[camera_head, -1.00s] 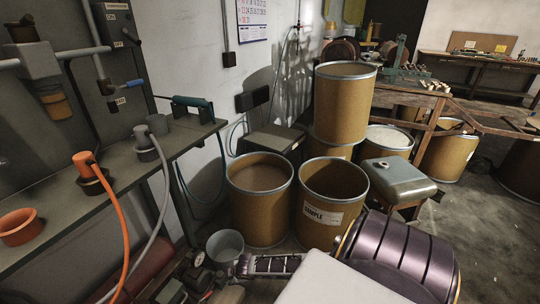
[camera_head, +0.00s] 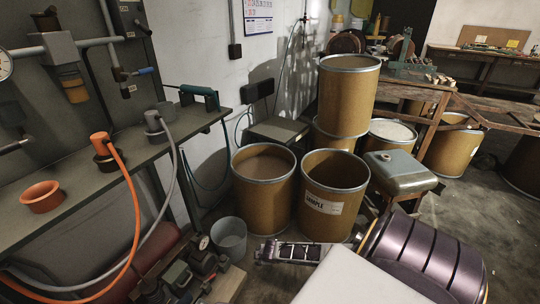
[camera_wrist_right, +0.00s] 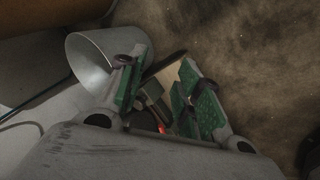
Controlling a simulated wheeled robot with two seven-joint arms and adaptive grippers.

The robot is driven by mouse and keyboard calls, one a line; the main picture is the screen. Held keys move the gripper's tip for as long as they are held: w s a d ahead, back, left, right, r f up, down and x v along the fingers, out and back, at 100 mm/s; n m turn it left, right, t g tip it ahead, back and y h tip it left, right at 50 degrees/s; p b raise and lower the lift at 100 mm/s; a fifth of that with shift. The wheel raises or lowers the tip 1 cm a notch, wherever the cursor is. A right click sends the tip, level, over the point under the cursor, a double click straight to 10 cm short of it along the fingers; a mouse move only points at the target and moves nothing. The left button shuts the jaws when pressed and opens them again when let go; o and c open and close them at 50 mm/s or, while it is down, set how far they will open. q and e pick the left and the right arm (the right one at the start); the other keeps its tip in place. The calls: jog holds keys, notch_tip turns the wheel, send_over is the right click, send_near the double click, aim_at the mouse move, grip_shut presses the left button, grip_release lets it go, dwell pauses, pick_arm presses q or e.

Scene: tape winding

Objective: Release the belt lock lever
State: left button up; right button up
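I cannot pick out a belt lock lever with certainty in either view. A cluster of small machinery with a round gauge (camera_head: 203,242) stands low at the bottom, left of my right arm; the lever may be among it. My right gripper (camera_wrist_right: 162,64) is open, with green-padded fingers apart in the right wrist view. A dark part with a small red spot (camera_wrist_right: 161,128) shows beyond and between the fingers; I cannot tell whether anything touches it. In the head view my right arm reaches in from the lower right. My left gripper is not in view.
A grey bucket (camera_head: 229,238) stands beside the machinery and also shows in the right wrist view (camera_wrist_right: 94,63). Brown drums (camera_head: 333,200) stand behind my arm. A bench (camera_head: 95,185) with hoses, an orange cup (camera_head: 42,196) and a green-handled tool (camera_head: 199,97) lines the left.

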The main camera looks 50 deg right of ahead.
jog(key=shift+h, duration=0.4)
jog(key=shift+s+d+r, duration=0.1)
jog(key=shift+d+r, duration=0.1)
jog(key=shift+d, duration=0.45)
jog(key=shift+s+d+r, duration=0.1)
jog(key=shift+d+r, duration=0.1)
jog(key=shift+d, duration=0.5)
jog(key=shift+d+r, duration=0.2)
jog(key=shift+d, duration=0.45)
jog(key=shift+c, duration=1.3)
